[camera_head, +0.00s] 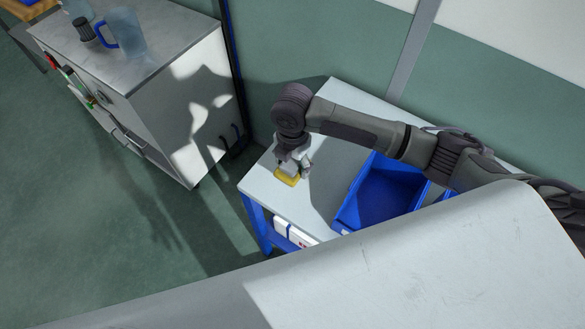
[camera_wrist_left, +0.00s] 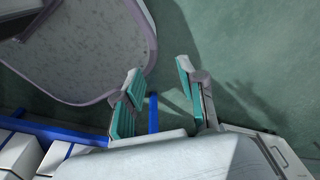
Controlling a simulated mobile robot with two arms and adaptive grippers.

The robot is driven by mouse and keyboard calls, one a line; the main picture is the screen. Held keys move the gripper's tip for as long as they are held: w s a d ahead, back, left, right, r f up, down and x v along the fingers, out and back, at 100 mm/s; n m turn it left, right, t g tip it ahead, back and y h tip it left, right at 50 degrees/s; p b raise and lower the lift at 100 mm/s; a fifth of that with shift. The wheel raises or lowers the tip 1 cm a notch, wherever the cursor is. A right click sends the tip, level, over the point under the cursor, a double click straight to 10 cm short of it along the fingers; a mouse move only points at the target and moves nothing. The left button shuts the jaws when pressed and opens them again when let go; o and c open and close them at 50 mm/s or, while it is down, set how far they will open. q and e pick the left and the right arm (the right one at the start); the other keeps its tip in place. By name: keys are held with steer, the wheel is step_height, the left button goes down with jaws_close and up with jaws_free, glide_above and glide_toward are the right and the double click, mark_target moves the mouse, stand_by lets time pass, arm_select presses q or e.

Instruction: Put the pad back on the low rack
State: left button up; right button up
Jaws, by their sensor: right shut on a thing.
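The yellow pad (camera_head: 286,177) is at the left front part of the white top of the low rack (camera_head: 262,185), which has blue legs. My right gripper (camera_head: 291,168) points down and is shut on the pad, hiding part of it. I cannot tell whether the pad touches the rack top or hangs just above it. My left gripper (camera_wrist_left: 158,100) shows in the left wrist view, with its teal-lined fingers apart and nothing between them. The left gripper is not visible in the head view.
A blue bin (camera_head: 385,190) stands on the rack top, right of the pad, under my right arm. White boxes (camera_head: 300,237) sit below the top. A grey cabinet (camera_head: 150,95) with a blue-handled jug (camera_head: 125,32) stands at left. Floor lies between cabinet and rack.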

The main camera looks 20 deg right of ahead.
steer(key=f, duration=0.3)
steer(key=shift+s, duration=0.2)
steer(key=shift+w+f+p, duration=0.2)
steer(key=shift+f+p, duration=0.1)
steer(key=shift+f, duration=1.15)
steer(key=o, duration=1.1)
arm_select(q)
steer(key=shift+s+a+r, duration=0.15)
steer(key=shift+s+r, duration=0.15)
steer(key=shift+s, duration=0.5)
arm_select(e)
steer(key=shift+r, duration=0.15)
